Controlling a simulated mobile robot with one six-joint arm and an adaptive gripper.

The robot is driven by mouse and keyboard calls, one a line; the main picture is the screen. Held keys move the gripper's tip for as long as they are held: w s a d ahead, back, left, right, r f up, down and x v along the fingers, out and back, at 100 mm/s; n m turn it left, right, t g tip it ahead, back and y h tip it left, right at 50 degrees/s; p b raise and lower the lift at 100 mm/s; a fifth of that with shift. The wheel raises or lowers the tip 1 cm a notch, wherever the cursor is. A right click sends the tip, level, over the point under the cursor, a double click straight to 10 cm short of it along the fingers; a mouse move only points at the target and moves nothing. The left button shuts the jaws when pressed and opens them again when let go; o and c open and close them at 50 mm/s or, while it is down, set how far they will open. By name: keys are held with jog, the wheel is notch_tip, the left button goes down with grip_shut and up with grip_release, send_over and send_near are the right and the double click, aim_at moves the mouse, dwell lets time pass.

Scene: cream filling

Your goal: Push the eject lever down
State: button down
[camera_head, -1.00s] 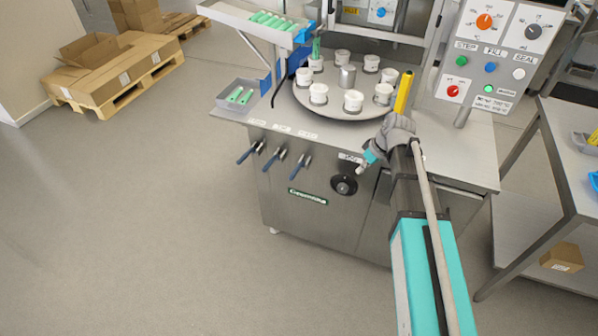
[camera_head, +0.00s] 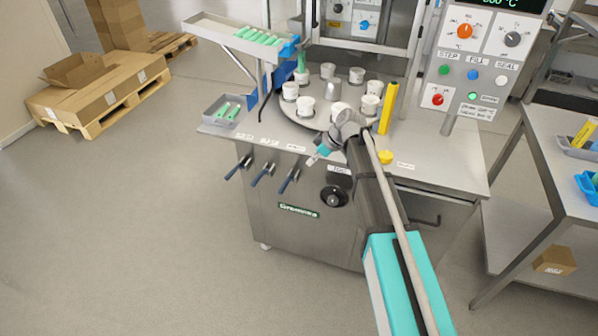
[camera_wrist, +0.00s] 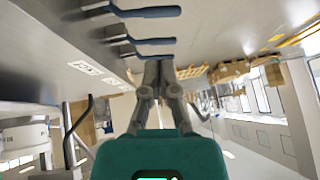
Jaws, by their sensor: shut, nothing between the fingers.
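Three levers with dark blue handles stick out of the front of the steel machine (camera_head: 300,230): a left lever (camera_head: 238,168), a middle lever (camera_head: 263,175) and a right lever (camera_head: 289,181). Small labels sit above them, too small to read, so I cannot tell which is the eject lever. My gripper (camera_head: 315,158) is shut and empty, up and to the right of the right lever at the counter's front edge. In the wrist view the shut fingertips (camera_wrist: 159,66) point toward the row of blue handles (camera_wrist: 155,42); contact is unclear.
A round turntable (camera_head: 300,112) with several white cups stands on the counter behind my gripper. A black dial (camera_head: 334,197) is on the front panel, right of the levers. A yellow upright bar (camera_head: 388,107) stands right of the turntable.

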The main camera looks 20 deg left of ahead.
aim_at(285, 186)
jog(key=shift+b+x, duration=5.05)
jog(key=shift+x, duration=1.15)
jog(key=shift+s+a+f+b, duration=0.1)
jog(key=shift+a+f+b, duration=0.2)
jog(key=shift+f+b, duration=0.3)
